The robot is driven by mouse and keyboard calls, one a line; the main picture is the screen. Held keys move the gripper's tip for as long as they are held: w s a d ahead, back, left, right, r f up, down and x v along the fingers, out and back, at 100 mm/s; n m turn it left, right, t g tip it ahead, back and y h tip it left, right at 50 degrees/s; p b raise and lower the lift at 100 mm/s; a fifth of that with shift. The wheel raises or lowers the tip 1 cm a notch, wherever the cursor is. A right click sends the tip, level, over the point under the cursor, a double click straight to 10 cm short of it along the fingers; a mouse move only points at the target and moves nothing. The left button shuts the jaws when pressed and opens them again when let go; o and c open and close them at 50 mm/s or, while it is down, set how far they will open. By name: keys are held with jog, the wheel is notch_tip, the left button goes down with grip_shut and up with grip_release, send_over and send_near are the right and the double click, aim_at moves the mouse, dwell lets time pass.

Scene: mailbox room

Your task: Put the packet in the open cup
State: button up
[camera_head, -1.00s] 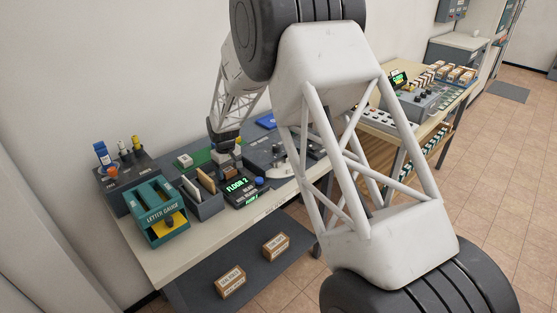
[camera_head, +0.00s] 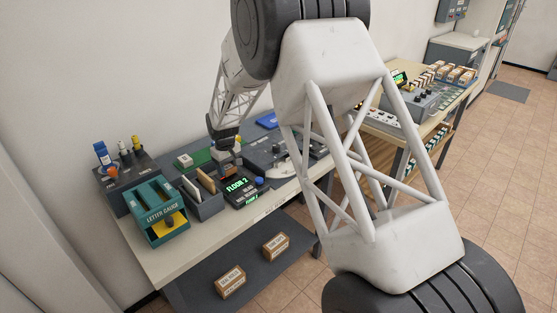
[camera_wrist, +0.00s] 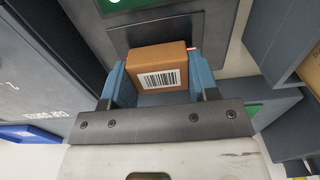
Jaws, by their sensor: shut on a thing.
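The packet, a small brown box with a white barcode label (camera_wrist: 158,68), sits between the blue fingers of my gripper (camera_wrist: 158,78) in the wrist view. My gripper is shut on it. A dark rectangular recess in a grey panel (camera_wrist: 193,27) shows just beyond the packet; I cannot tell whether this is the open cup. In the head view my gripper (camera_head: 226,158) is over the bench, just behind the lit FLOOR 2 display (camera_head: 239,187). The packet is small and partly hidden there.
A tray with upright envelopes (camera_head: 205,203) and a teal letter gauge (camera_head: 160,212) stand left of the display. A grey machine (camera_head: 268,157) is to its right. A green pad (camera_head: 188,162) lies behind. Two boxes (camera_head: 230,281) rest on the lower shelf.

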jog(key=shift+r, duration=1.65)
jog(key=shift+d, duration=0.1)
